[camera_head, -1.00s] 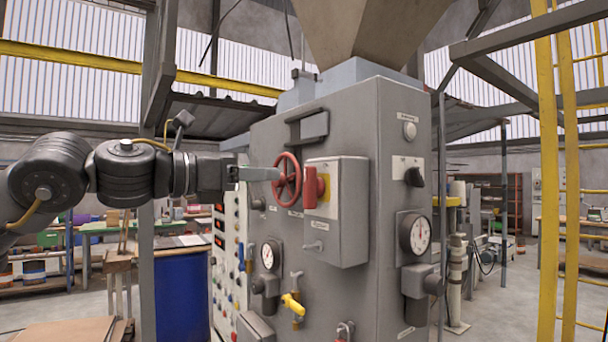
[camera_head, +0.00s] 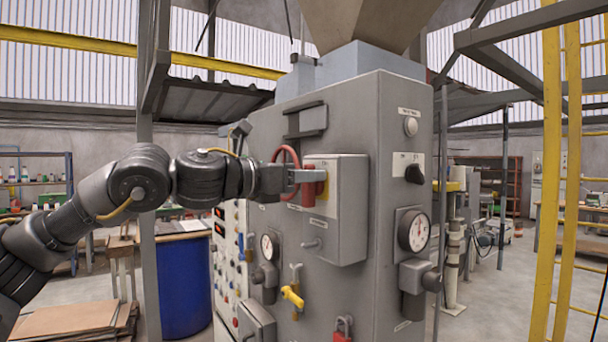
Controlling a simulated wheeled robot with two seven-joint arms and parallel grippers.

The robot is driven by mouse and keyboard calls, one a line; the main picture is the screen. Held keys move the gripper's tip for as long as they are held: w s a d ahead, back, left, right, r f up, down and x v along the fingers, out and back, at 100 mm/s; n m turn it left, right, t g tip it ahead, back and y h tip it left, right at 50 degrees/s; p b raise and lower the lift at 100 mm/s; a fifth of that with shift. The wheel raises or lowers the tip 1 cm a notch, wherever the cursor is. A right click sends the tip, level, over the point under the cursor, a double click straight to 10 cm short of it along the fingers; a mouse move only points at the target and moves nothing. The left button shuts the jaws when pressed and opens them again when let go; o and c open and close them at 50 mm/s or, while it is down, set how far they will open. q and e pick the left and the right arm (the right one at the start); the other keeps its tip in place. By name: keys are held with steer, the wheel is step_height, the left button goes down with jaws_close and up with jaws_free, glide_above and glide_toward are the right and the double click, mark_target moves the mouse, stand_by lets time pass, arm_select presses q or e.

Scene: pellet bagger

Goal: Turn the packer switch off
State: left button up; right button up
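A red rotary switch handle (camera_head: 308,194) sits on the left face of a grey switch box (camera_head: 348,212), on a yellow plate that is partly hidden. A black rotary switch (camera_head: 414,174) with a pale label plate is on the machine's right face. The labels are too small to read, so I cannot tell which is the packer switch. My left gripper (camera_head: 312,176) is at the red handle, with its fingers across the handle's upper part. They are seen edge-on, so their opening and any grip are unclear. My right gripper is not in view.
A red handwheel (camera_head: 287,172) is right behind my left gripper. Below are a yellow-handled valve (camera_head: 292,296), a gauge (camera_head: 268,246) and a red padlock (camera_head: 343,328). Another gauge (camera_head: 413,231) is on the right face. A blue drum (camera_head: 184,285) stands left of the machine.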

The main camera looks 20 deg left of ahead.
arm_select(q)
steer(key=c, duration=0.5)
steer(key=shift+c, duration=0.2)
